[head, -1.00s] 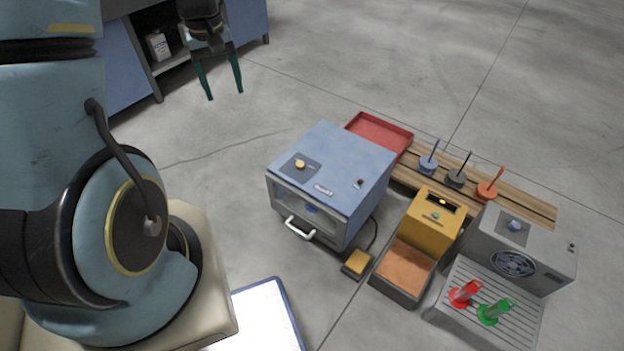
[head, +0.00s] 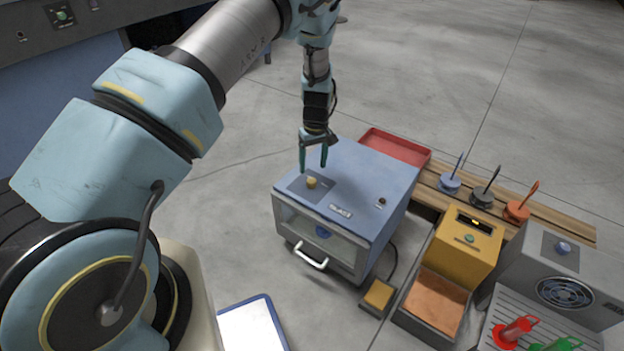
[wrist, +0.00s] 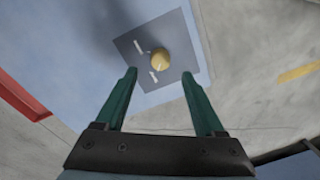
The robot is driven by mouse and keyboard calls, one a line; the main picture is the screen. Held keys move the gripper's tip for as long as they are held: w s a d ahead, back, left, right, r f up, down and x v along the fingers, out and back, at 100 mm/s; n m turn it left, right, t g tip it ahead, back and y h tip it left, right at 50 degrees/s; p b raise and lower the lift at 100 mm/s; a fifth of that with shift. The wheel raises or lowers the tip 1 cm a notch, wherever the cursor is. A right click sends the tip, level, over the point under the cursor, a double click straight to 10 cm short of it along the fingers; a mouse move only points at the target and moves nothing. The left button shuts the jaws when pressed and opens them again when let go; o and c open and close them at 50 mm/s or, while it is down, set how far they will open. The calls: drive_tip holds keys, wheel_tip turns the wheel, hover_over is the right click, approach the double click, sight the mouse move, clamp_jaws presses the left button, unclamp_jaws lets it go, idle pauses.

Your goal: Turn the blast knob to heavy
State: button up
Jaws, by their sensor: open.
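The yellow knob (head: 311,183) sits on a grey plate on top of the blue cabinet (head: 362,172), which has a glass front, a white handle and a small label that seems to read BLAST. My gripper (head: 313,168) is open and empty, pointing down just above the knob. In the wrist view the knob (wrist: 160,60) lies ahead of and between the two green fingertips (wrist: 159,74), apart from both. Two small white marks show on the grey plate (wrist: 180,31); their text is too small to read.
A red tray (head: 398,146) lies behind the cabinet. Right of it stand a yellow box (head: 470,241) and a grey fan unit (head: 600,262) with a blue knob (head: 563,247). Several coloured tools stand on the wooden rack (head: 440,183). A small yellow pedal (head: 379,294) lies on the floor.

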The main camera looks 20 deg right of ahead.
sight(312, 180)
wheel_tip(312, 180, down, 6)
drive_tip(key=shift+a, duration=0.15)
idle(0.3)
clamp_jaws()
idle(0.4)
